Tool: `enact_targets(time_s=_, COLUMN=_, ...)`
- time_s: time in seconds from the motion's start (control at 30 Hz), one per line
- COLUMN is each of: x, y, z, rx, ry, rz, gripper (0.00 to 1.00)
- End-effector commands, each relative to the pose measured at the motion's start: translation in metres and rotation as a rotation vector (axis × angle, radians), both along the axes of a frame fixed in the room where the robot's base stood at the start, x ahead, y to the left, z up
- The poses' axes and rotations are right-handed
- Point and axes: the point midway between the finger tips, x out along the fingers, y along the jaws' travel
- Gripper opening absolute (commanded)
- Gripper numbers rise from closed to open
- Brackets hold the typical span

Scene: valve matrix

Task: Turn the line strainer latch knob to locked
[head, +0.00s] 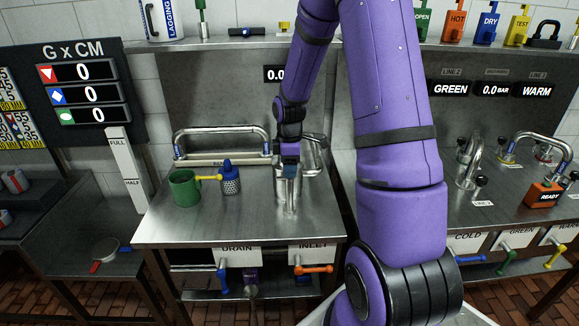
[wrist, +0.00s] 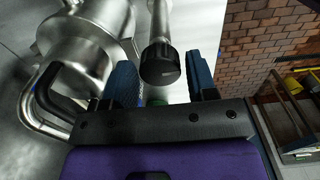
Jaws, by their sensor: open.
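The line strainer is a shiny metal vessel (head: 290,187) on the steel table in the head view; it fills the upper left of the wrist view (wrist: 88,35). A black knob (wrist: 160,68) caps a metal stem beside the vessel in the wrist view; I take it for the latch knob. My gripper (wrist: 164,80) is open, its two blue fingers apart with the knob appearing between them. I cannot tell whether either finger touches it. In the head view my gripper (head: 290,152) is over the vessel and hides the knob. No locked marking is legible.
A green mug (head: 185,188) and a blue-topped perforated cup (head: 230,181) stand left of the strainer. A curved pipe (head: 222,132) runs behind them. Blue drain (head: 222,278) and orange inlet (head: 314,270) handles project below the table's front edge. Bare tabletop lies at front left.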

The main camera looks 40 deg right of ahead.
Motion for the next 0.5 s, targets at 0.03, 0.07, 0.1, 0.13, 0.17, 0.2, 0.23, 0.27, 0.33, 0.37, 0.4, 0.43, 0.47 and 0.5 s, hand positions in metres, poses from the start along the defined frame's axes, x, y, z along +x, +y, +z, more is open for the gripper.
enact_targets(time_s=0.03, x=-0.0002, y=0.0001, z=-0.0014, rx=0.001, ry=0.001, rz=0.000, gripper=0.52)
enact_targets(time_s=0.07, x=-0.0001, y=0.0000, z=-0.0017, rx=0.001, ry=0.001, rz=0.000, gripper=0.52)
enact_targets(time_s=0.1, x=-0.0001, y=0.0000, z=-0.0019, rx=0.001, ry=0.001, rz=0.000, gripper=0.52)
enact_targets(time_s=0.13, x=-0.0001, y=0.0000, z=-0.0019, rx=0.000, ry=0.000, rz=0.000, gripper=0.52)
enact_targets(time_s=0.17, x=-0.0001, y=0.0000, z=-0.0019, rx=0.000, ry=0.000, rz=0.000, gripper=0.52)
enact_targets(time_s=0.2, x=-0.0001, y=-0.0001, z=-0.0018, rx=0.000, ry=0.000, rz=0.000, gripper=0.52)
enact_targets(time_s=0.23, x=-0.0001, y=-0.0001, z=-0.0017, rx=0.000, ry=0.000, rz=0.000, gripper=0.52)
enact_targets(time_s=0.27, x=-0.0001, y=-0.0001, z=-0.0017, rx=0.000, ry=0.000, rz=0.000, gripper=0.52)
enact_targets(time_s=0.33, x=0.0000, y=0.0000, z=-0.0016, rx=0.000, ry=0.000, rz=0.000, gripper=0.41)
enact_targets(time_s=0.37, x=-0.0001, y=-0.0001, z=-0.0016, rx=0.000, ry=0.000, rz=0.000, gripper=0.34)
enact_targets(time_s=0.4, x=0.0000, y=0.0000, z=-0.0015, rx=0.000, ry=0.000, rz=0.000, gripper=0.25)
enact_targets(time_s=0.43, x=0.0000, y=0.0000, z=-0.0015, rx=0.000, ry=0.000, rz=0.000, gripper=0.18)
enact_targets(time_s=0.47, x=0.0000, y=0.0000, z=-0.0015, rx=0.000, ry=0.000, rz=0.000, gripper=0.18)
enact_targets(time_s=0.5, x=0.0000, y=0.0000, z=-0.0014, rx=0.000, ry=0.000, rz=0.000, gripper=0.18)
